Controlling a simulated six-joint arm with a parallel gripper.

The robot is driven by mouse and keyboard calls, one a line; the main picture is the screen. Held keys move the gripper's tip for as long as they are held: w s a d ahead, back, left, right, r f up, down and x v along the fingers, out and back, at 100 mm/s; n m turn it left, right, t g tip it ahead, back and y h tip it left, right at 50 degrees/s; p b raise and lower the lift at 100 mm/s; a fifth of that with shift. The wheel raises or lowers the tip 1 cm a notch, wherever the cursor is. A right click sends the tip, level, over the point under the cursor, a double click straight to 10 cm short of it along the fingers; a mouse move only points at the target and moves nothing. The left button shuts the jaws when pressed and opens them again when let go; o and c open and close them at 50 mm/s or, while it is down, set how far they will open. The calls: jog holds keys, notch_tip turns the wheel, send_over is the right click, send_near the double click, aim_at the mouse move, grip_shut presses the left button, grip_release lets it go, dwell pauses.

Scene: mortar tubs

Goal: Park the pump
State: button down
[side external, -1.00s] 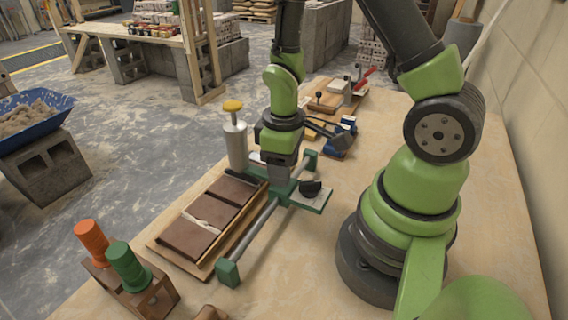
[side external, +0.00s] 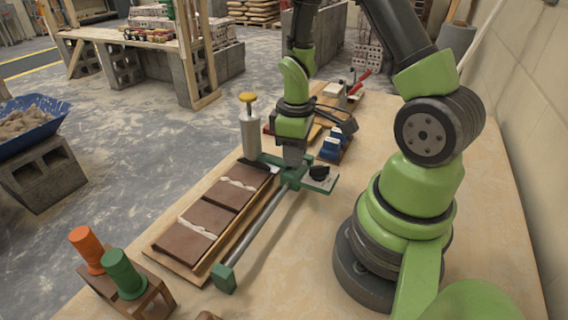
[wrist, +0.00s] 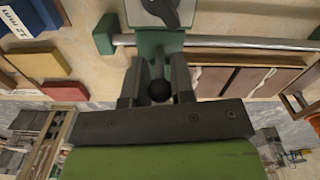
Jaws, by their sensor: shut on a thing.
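The grey cylindrical pump (side external: 250,132) with a yellow cap stands upright at the far end of the brown slabs (side external: 205,219), by the green carriage (side external: 270,160). The carriage sits on a steel rail (side external: 257,228) near its far end; in the wrist view a short stretch of rail separates the carriage (wrist: 158,42) from the green end block (wrist: 104,33). My gripper (wrist: 158,78) is shut on the carriage's dark round knob (wrist: 159,91). It also shows in the side view (side external: 292,162), hiding the knob. White strips lie across the slabs.
A wooden stand (side external: 150,300) with orange and green cylinders is at front left. Blue blocks (side external: 332,147) lie just beyond the carriage. A red-handled clamp (side external: 350,88) stands farther back. The table right of the rail is mostly clear.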

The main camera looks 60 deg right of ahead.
jog(key=shift+d, duration=1.7)
jog(key=c, duration=1)
grip_release()
jog(key=shift+a, duration=0.1)
notch_tip(320, 180, up, 10)
jog(key=s+a+r+m+t, duration=0.2)
jog(key=a+r, duration=0.2)
jog(key=a, duration=0.1)
jog(key=s+a+r+m+t+y, duration=0.1)
jog(key=s+a+r+m+t, duration=0.1)
jog(key=s+a+r, duration=0.1)
jog(key=s+a+r+m+t+y, duration=0.1)
jog(key=s+a+r+m+t, duration=0.1)
jog(key=a+r, duration=0.4)
jog(key=shift+s+a+t, duration=0.25)
jog(key=shift+a+t, duration=0.35)
jog(key=shift+a, duration=0.3)
